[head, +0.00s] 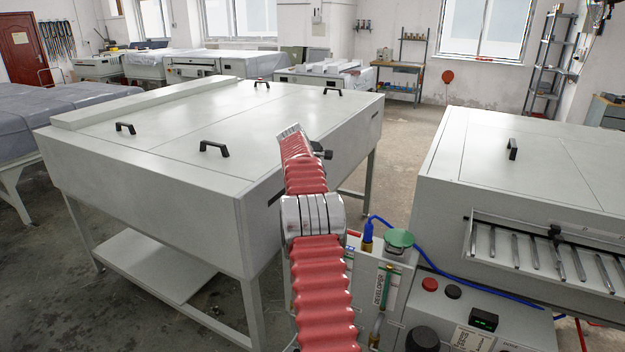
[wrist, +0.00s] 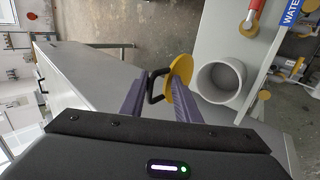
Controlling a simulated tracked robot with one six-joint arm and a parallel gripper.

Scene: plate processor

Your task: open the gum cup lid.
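In the wrist view, the gum cup (wrist: 221,80) is a grey round cup with its mouth uncovered and its inside visible. Its lid (wrist: 181,72), a yellow disc with a black loop handle (wrist: 154,88), stands tilted on edge just left of the cup. My gripper (wrist: 158,96) has its two fingers apart, with the handle between their tips. The right finger overlaps the lower edge of the disc; I cannot tell if it touches. In the head view, my gripper, the cup and the lid are hidden behind my red-sleeved arm or out of sight.
A large white machine (head: 170,150) with black handles stands left of my arm. Another machine (head: 540,160) with a roller opening is at the right. A green-capped container (head: 398,240) and a blue hose (head: 440,268) lie close right of the arm. Bare floor (head: 410,150) lies between the machines.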

